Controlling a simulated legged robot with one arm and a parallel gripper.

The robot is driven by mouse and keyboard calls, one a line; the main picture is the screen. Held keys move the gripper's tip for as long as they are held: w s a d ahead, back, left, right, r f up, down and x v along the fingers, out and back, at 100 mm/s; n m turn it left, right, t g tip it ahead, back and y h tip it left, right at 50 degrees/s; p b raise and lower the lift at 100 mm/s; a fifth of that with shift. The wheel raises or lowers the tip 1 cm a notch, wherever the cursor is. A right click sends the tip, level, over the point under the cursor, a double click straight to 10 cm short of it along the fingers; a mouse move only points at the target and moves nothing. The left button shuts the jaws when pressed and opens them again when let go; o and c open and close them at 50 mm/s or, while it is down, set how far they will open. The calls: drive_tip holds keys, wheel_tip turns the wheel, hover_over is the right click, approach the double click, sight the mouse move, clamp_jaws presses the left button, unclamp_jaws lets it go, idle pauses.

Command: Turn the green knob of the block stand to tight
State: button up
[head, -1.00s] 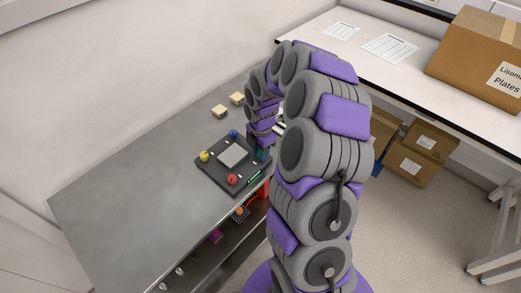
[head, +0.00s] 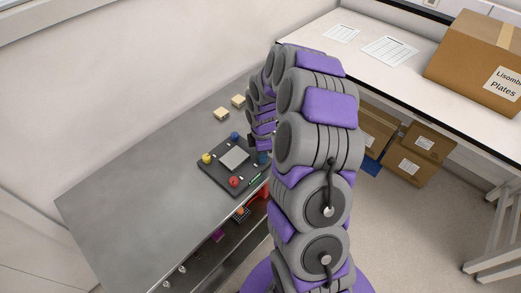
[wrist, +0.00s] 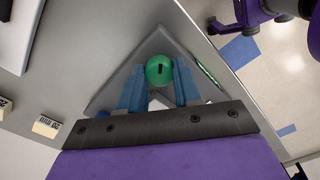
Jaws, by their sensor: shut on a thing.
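The dark block stand (head: 215,172) lies on the grey bench, with a pale square block at its middle. A yellow knob (head: 207,158), a blue knob (head: 234,136) and a red knob (head: 234,182) sit at its other corners. The green knob (wrist: 159,66) shows in the wrist view as a round cap with a short black mark. My gripper (wrist: 160,77) is shut on it, one blue finger on each side. In the head view my gripper (head: 262,156) covers the right corner of the stand and hides most of the green knob. Tight markings are not readable.
Two beige blocks (head: 221,113) lie on the bench behind the stand. Cardboard boxes (head: 410,160) stand beyond my arm.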

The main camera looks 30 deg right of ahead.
drive_tip(key=m+p, duration=0.2)
drive_tip(key=m, duration=0.2)
drive_tip(key=shift+d+r+m, duration=0.1)
drive_tip(key=shift+r+m, duration=0.05)
drive_tip(key=shift+m, duration=0.15)
drive_tip(key=m+p, duration=0.1)
drive_tip(key=m, duration=0.3)
drive_tip(key=shift+m+p, duration=0.3)
drive_tip(key=shift+p, duration=0.1)
drive_tip(key=m+p, duration=0.1)
drive_tip(key=m, duration=0.3)
drive_tip(key=shift+s+f+m+p, duration=0.15)
drive_tip(key=shift+m+p, duration=0.55)
drive_tip(key=shift+m, duration=1.8)
drive_tip(key=shift+f, duration=0.1)
drive_tip(key=o, duration=1.1)
drive_tip(key=shift+c, duration=0.2)
wheel_tip(320, 180, up, 17)
drive_tip(key=p, duration=0.1)
drive_tip(key=shift+r, duration=0.2)
